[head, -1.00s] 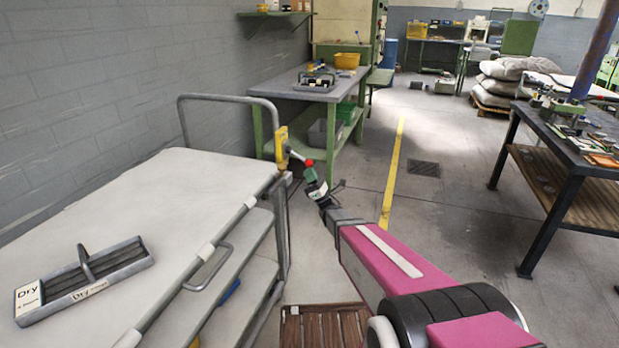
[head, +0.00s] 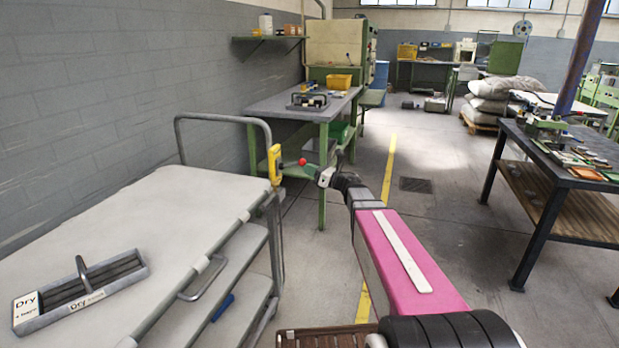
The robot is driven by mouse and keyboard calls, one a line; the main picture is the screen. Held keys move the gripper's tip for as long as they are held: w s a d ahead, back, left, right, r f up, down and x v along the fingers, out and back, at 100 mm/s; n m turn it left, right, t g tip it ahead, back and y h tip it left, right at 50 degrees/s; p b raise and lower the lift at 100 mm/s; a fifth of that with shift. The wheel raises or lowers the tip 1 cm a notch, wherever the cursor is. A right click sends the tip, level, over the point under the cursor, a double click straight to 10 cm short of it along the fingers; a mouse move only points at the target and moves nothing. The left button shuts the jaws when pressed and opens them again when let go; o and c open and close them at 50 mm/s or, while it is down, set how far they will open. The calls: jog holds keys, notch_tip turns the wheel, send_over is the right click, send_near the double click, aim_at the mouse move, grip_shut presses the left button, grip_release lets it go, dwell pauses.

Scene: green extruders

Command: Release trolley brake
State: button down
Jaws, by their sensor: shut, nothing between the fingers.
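The trolley (head: 130,215) stands at the left with a pale top and lower shelves. Its brake is a yellow housing (head: 275,164) on the handle post at the far right corner, with a short lever ending in a red knob (head: 302,161). The lever points right, about level in the picture. My gripper (head: 319,173) is just right of the red knob and slightly lower, shut with nothing in it. Its fingertips are small here, and I cannot tell whether they touch the knob.
A grey tray labelled "Dry" (head: 30,322) lies on the trolley top. A green-legged workbench (head: 285,105) stands behind the brake, close to the arm. A dark table (head: 560,175) stands at the right.

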jog(key=shift+w+a+r, duration=0.1)
jog(key=shift+a+r, duration=0.1)
jog(key=shift+r, duration=0.75)
